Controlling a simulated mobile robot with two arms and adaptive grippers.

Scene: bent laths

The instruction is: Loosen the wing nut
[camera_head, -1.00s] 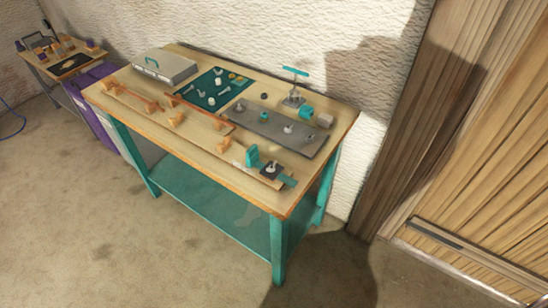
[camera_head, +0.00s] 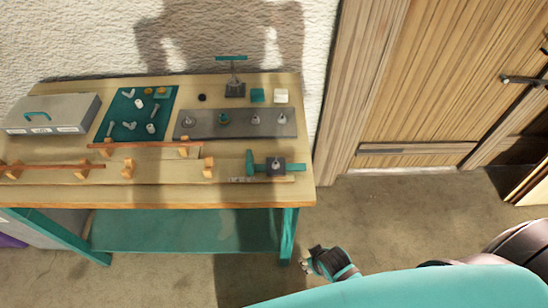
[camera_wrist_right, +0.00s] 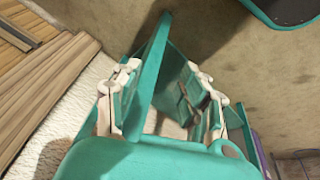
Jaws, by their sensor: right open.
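A small pale piece that looks like a wing nut sits on a dark square block (camera_head: 284,162) at the bench's front right. The block is beside a teal clamp-like part (camera_head: 251,163). Several small pale or metal fittings stand on a grey plate (camera_head: 205,131) behind it; their exact shapes are too small to tell. My right gripper (camera_head: 306,264) is low over the floor, in front of the bench's right leg, well below the block and apart from it. In the right wrist view its fingers (camera_wrist_right: 163,78) are spread and hold nothing. My left gripper is out of view.
The wooden bench (camera_head: 70,185) has teal legs and a lower shelf (camera_head: 180,232). A grey case (camera_head: 55,110), a dark teal mat (camera_head: 165,100) with small parts, and a stand with a teal T-handle (camera_head: 232,58) are on top. The floor right of the bench is clear.

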